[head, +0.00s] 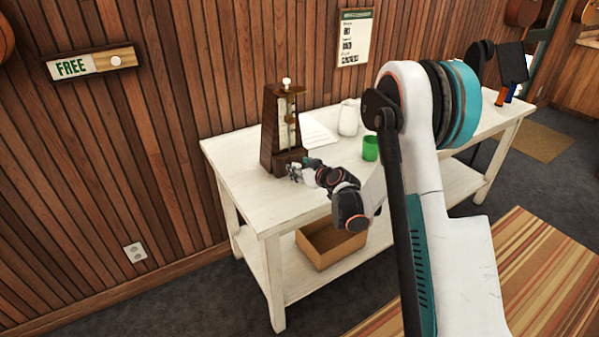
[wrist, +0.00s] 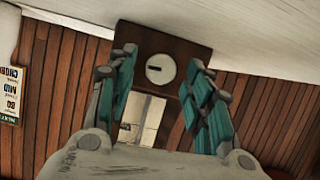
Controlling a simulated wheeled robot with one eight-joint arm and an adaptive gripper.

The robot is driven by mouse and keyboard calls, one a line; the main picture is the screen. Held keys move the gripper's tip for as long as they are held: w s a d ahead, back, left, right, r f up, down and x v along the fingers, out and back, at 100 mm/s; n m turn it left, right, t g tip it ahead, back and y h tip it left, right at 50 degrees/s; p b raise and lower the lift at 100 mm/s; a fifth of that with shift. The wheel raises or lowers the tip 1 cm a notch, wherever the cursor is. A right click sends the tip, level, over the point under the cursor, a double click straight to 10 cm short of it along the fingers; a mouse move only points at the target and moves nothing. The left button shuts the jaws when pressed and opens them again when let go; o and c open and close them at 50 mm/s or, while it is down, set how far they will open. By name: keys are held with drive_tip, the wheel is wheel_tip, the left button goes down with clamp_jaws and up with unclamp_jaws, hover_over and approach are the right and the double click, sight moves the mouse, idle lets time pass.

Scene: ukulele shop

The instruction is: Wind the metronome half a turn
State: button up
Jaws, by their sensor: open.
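The metronome (head: 270,128) is a dark brown tapered wooden case with a pale front panel and a white knob on top. It stands upright at the left end of the white table. My gripper (head: 297,170) is at its lower front, its fingers partly hard to make out in the head view. In the wrist view, which looks upside down, the metronome's base (wrist: 192,48) shows a round white winding dial (wrist: 160,68) with a dark mark. My open teal gripper fingers (wrist: 163,58) lie either side of that dial, with gaps showing; contact cannot be told.
The white table (head: 232,172) also bears a sheet of paper (head: 318,134), a white jar (head: 349,117) and a green cup (head: 370,148). A cardboard box (head: 325,250) sits on the lower shelf. The panelled wall (head: 200,80) stands close behind.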

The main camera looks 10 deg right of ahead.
drive_tip(key=shift+w+a+f, duration=0.15)
drive_tip(key=shift+w+f, duration=0.05)
drive_tip(key=shift+w, duration=0.35)
drive_tip(key=c, duration=1)
drive_tip(key=shift+c, duration=0.2)
